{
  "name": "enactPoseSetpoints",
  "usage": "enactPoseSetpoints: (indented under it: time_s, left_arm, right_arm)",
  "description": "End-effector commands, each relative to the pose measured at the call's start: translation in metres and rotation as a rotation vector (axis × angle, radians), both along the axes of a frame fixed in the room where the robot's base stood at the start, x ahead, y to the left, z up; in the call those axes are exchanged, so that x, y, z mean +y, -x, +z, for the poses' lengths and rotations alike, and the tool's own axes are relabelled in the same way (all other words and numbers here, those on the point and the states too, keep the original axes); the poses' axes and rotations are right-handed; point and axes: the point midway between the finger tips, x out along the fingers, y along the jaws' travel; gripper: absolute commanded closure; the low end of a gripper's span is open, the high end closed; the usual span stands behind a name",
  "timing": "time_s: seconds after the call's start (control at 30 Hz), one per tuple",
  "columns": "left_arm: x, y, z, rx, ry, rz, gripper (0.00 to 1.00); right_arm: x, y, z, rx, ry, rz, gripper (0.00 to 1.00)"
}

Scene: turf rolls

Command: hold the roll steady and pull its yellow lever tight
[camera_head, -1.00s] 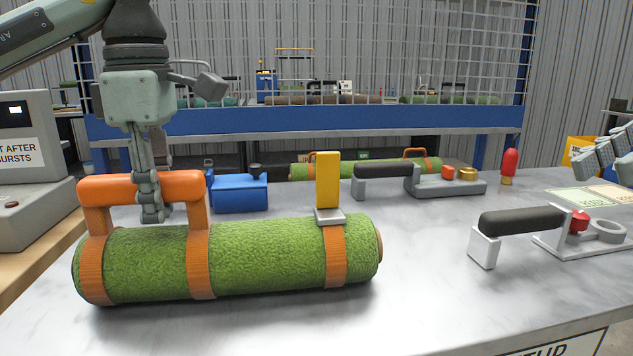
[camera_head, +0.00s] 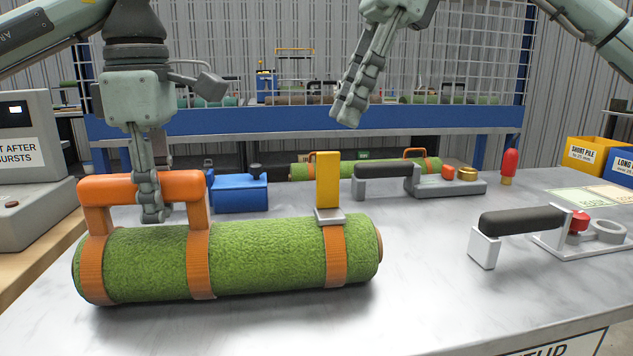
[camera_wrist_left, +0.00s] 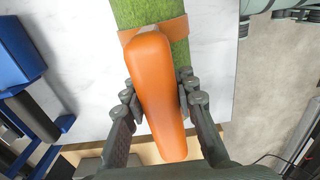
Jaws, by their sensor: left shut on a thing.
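The green turf roll (camera_head: 265,252) lies on the metal table with orange straps around it and an orange carry handle (camera_head: 110,187) at its left part. The yellow lever (camera_head: 327,181) stands upright on a grey buckle (camera_head: 329,216) on the right strap. My left gripper (camera_head: 153,213) is shut on the orange handle; in the left wrist view its fingers (camera_wrist_left: 157,95) lie on both sides of the handle (camera_wrist_left: 158,100). My right gripper (camera_head: 348,112) is in the air above and behind the lever, apart from it. Its fingers overlap, so its opening is unclear.
A blue tool (camera_head: 240,192) stands behind the roll. Black-handled tools (camera_head: 385,171) (camera_head: 520,219) lie to the right, with a red-topped bottle (camera_head: 509,163) at the back. Another green roll (camera_head: 340,169) lies behind.

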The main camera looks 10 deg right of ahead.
Motion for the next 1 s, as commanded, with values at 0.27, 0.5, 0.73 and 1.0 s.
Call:
enactPoseSetpoints:
  time_s: [0.27,0.5,0.73,1.0]
  left_arm:
    - [0.000,0.000,0.000,0.000,0.000,0.001,1.00]
    - [0.000,0.000,0.000,0.000,0.000,0.001,1.00]
    - [0.000,0.000,0.000,0.000,0.000,0.001,1.00]
    - [0.000,0.000,0.000,0.000,0.000,0.001,1.00]
  right_arm:
    - [0.018,0.001,-0.050,0.005,0.002,0.001,0.72]
    - [0.035,0.001,-0.087,0.003,0.001,0.000,0.72]
    - [0.041,0.000,-0.102,0.003,-0.001,-0.001,0.72]
    - [0.041,0.000,-0.103,0.003,-0.001,-0.001,0.72]
